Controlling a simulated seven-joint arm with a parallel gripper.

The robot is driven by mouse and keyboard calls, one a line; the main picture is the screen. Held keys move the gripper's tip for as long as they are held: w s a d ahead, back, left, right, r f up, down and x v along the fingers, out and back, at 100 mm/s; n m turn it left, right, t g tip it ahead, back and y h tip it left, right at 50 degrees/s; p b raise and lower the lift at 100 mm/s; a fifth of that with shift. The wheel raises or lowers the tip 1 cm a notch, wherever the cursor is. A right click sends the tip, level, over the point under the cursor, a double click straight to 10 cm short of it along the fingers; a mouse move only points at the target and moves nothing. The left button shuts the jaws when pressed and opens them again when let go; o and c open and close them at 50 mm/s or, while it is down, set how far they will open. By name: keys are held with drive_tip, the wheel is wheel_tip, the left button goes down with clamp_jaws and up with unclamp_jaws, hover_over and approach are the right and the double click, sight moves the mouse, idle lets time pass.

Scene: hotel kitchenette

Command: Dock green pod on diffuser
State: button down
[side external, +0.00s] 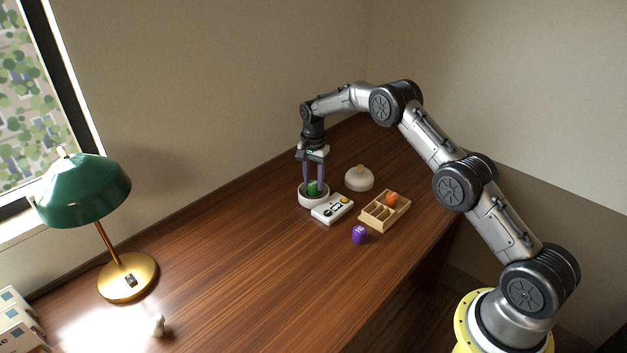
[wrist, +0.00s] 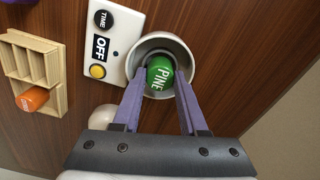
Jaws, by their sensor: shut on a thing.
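The green pod (wrist: 160,74), lettered "PINE", is between the fingertips of my gripper (wrist: 158,88). In the wrist view it lies within the round rim of the white diffuser cup (wrist: 144,47). In the side view my gripper (side external: 313,184) points straight down, with the green pod (side external: 313,188) low inside the diffuser's opening (side external: 305,201). My fingers are shut on the pod. The pod's underside is hidden, so I cannot tell if it touches the seat. The diffuser's white control panel (side external: 333,208) has a yellow button (wrist: 97,71) and an "OFF" display (wrist: 101,46).
A wooden tray (side external: 370,221) with compartments holds an orange pod (side external: 391,199). A purple pod (side external: 359,234) stands on the desk in front of it. A pale domed lid (side external: 359,180) lies behind. A green lamp (side external: 84,190) stands far left. The desk's middle is clear.

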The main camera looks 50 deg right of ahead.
sight(314, 183)
drive_tip(key=shift+f, duration=0.6)
idle(0.4)
drive_tip(key=c, duration=0.7)
unclamp_jaws()
wheel_tip(314, 183, up, 11)
drive_tip(key=shift+r, duration=0.1)
idle(0.5)
